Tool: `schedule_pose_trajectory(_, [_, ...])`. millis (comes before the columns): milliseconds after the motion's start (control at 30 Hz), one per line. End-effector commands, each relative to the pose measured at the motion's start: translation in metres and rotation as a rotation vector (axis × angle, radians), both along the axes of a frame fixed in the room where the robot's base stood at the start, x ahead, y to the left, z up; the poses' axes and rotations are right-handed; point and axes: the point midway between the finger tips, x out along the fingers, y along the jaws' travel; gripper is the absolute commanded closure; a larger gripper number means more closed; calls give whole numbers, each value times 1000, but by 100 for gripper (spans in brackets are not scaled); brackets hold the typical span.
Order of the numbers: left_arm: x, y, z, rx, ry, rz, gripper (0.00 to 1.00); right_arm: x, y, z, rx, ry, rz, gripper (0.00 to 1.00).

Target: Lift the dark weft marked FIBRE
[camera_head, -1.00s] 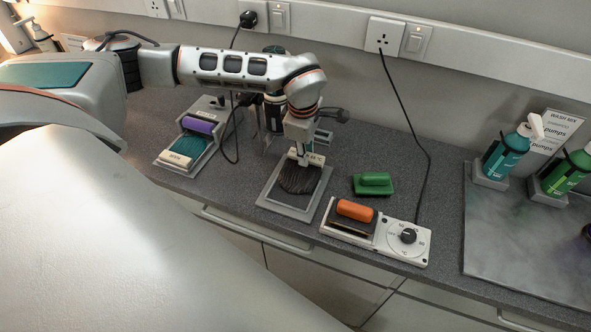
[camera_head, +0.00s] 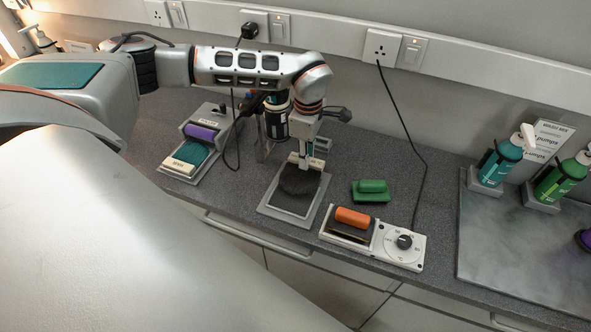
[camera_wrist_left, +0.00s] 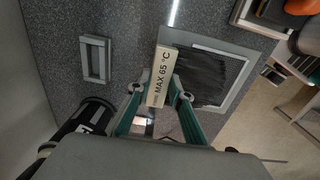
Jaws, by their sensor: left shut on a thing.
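The dark weft (camera_head: 299,183) has a pale tag (camera_wrist_left: 162,76) along one edge. The tag reads "MAX 65 °C" in the wrist view; its smaller print is too small to read. My left gripper (camera_head: 305,162) points down and is shut on the tagged edge. The dark strands, also in the wrist view (camera_wrist_left: 201,76), spread over a grey framed tray (camera_head: 317,218). I cannot tell whether they touch the tray. The word FIBRE is not readable. My right gripper is not in view.
To the right are a green block (camera_head: 371,191) and a white dial unit (camera_head: 400,252) with an orange-handled piece (camera_head: 353,217). Pump bottles (camera_head: 500,160) stand farther right.

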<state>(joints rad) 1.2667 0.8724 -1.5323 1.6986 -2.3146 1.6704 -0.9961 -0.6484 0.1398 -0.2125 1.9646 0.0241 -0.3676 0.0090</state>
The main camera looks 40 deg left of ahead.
Motion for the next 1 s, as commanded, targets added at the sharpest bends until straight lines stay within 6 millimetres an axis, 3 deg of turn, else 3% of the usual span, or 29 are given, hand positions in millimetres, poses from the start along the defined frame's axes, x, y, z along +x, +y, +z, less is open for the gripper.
schedule_pose_trajectory(333, [0, 0, 6, -5, 18, -1, 100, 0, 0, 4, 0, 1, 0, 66])
schedule_pose_trajectory(800, [0, 0, 47, -5, 17, -1, 100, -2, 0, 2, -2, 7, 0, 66])
schedule_pose_trajectory(1000, [0, 0, 51, -5, 18, -1, 100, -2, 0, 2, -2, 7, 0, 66])
